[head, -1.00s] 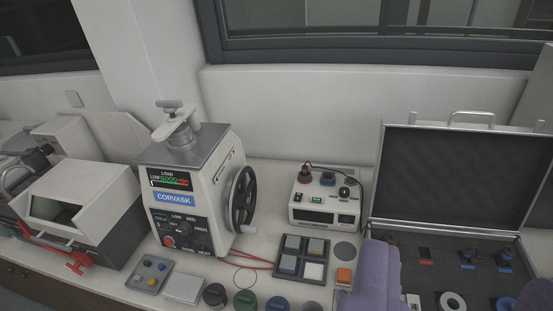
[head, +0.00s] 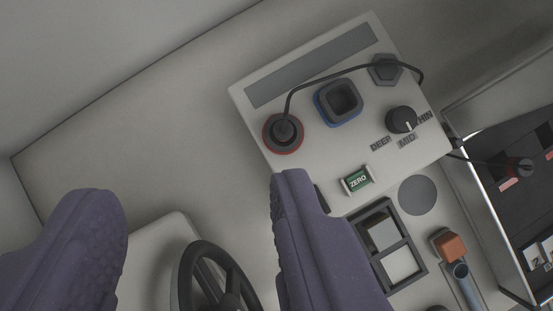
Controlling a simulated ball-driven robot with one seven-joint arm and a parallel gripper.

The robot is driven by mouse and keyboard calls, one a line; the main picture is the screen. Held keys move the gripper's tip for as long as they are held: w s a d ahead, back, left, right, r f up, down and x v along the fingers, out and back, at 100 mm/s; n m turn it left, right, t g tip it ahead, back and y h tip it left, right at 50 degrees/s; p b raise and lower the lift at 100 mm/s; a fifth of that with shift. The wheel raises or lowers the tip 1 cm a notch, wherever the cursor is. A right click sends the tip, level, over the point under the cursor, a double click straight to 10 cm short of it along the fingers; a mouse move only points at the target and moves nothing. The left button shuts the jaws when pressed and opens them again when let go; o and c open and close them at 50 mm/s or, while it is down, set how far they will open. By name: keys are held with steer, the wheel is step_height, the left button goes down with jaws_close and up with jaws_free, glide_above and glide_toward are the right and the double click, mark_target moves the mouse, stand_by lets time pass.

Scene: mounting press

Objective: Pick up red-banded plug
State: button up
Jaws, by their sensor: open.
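A black plug with a red ring around its base (head: 283,131) stands on the left part of the white instrument box, seen from above. A black cable runs from its top across the box to the right edge. My gripper (head: 193,190) is open, with its two purple fingers wide apart and nothing between their tips. The right fingertip is just below the red-ringed plug in the picture, and the plug lies outside the gap between the fingers. Whether the fingertip is near it in height I cannot tell.
The box (head: 240,92) also bears a blue-based square socket (head: 338,103), a hexagonal socket (head: 385,70) and a black knob (head: 401,120). The press handwheel (head: 207,279) shows between the fingers. An open case (head: 488,202) with another dark plug (head: 520,167) is at right.

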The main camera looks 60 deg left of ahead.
mark_target(284, 131)
steer(key=d+f+g, duration=0.1)
steer(key=f, duration=0.5)
steer(key=w+d+f+m+g+p, duration=0.1)
steer(key=d+f, duration=0.1)
steer(key=f, duration=0.5)
steer(key=w+d+f+m+g+h+p, duration=0.1)
steer(key=d+f, duration=0.1)
steer(key=f, duration=0.5)
steer(key=shift+w+d+f, duration=0.1)
steer(key=shift+d+f, duration=0.05)
steer(key=shift+f, duration=0.1)
steer(key=shift+c, duration=0.2)
jaws_close()
